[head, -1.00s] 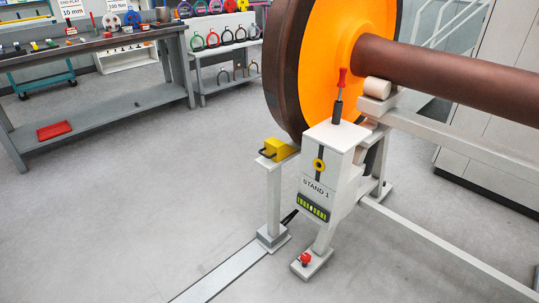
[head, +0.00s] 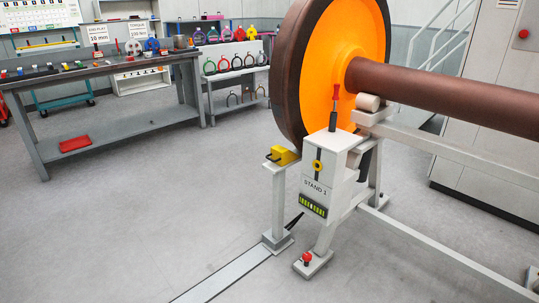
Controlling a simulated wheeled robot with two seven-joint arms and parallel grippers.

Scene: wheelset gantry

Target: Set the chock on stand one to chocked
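Stand one (head: 334,165) is a pale stand labelled STAND 1, with a yellow ring and dark slot on its front and a red-handled lever (head: 335,104) upright on top. A yellow chock (head: 285,155) with a dark handle sits on a small post at the stand's left, close to the lower edge of the wheel (head: 325,75). I cannot tell whether the chock touches the wheel. The wheel is orange with a brown rim, on a brown axle (head: 450,93) resting on a roller. Neither of my grippers is in view.
A grey workbench (head: 105,85) with tools and a red tray (head: 75,143) stands at the back left, beside a rack of coloured shackles (head: 235,68). A grey cabinet (head: 490,140) stands right. The left floor is clear.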

